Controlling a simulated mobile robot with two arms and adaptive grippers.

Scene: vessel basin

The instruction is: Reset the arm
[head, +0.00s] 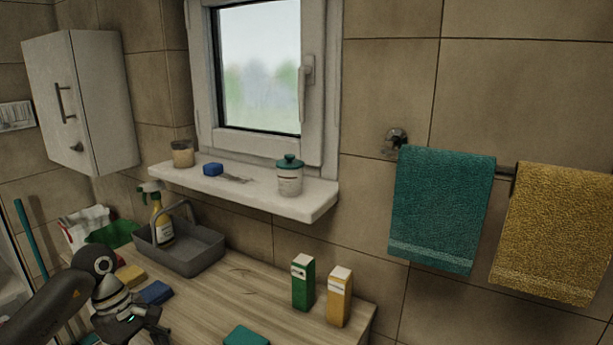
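My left arm comes in at the bottom left corner, its dark links bent over the left end of the wooden counter (231,285). My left gripper (150,332) is at the bottom edge of the head view, in front of the blue sponge (155,292). Its fingers are dark and partly cut off by the frame, so whether it is open or shut cannot be told. No held object shows at it. My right arm and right gripper are not in view.
A grey caddy (203,258) holds a spray bottle (161,222). Green (302,283) and yellow (340,297) cartons stand at the right. A teal cloth or sponge (246,337) lies in front. A window sill (240,195) juts above. The middle counter is mostly clear.

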